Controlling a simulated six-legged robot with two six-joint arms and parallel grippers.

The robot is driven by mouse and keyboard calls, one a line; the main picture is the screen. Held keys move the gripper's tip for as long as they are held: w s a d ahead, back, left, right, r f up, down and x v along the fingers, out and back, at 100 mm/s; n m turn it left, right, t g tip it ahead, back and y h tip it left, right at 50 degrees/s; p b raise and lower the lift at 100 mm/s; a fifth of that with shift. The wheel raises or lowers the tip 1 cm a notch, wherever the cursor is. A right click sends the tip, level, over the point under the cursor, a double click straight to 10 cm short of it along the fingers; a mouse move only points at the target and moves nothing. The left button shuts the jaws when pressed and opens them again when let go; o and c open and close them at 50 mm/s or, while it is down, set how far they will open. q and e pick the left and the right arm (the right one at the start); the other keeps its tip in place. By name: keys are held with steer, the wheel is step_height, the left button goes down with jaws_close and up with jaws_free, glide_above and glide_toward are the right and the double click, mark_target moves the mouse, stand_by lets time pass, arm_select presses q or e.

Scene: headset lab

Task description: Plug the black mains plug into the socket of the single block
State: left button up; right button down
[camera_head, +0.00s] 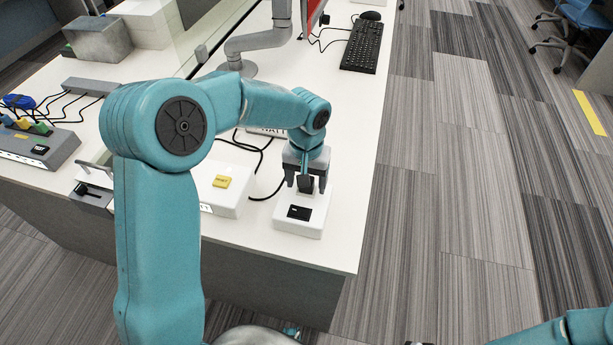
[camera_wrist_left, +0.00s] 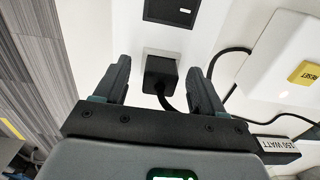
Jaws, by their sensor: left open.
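The single block (camera_head: 311,222) is a white box near the table's right front edge, with a black panel on its top. It also fills the upper middle of the left wrist view (camera_wrist_left: 205,40). The black mains plug (camera_wrist_left: 160,73) stands against the grey socket area (camera_wrist_left: 150,52) of the block, its cable trailing toward my wrist. I cannot tell how deep it sits. The plug also shows in the head view (camera_head: 306,184). My left gripper (camera_head: 305,180) is open, its fingers on either side of the plug with gaps. My right gripper is out of view.
A white box with a yellow RESET button (camera_head: 222,182) stands left of the block, black cable between them. A grey power strip (camera_head: 40,147) with coloured plugs lies far left. A monitor stand (camera_head: 262,42) and keyboard (camera_head: 363,44) are further back. The table's right edge is close.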

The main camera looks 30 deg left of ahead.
arm_select(q)
step_height(320, 180, up, 16)
steer(key=p, duration=0.1)
steer(key=shift+r+p, duration=0.15)
steer(key=shift+p, duration=0.15)
stand_by(0.5)
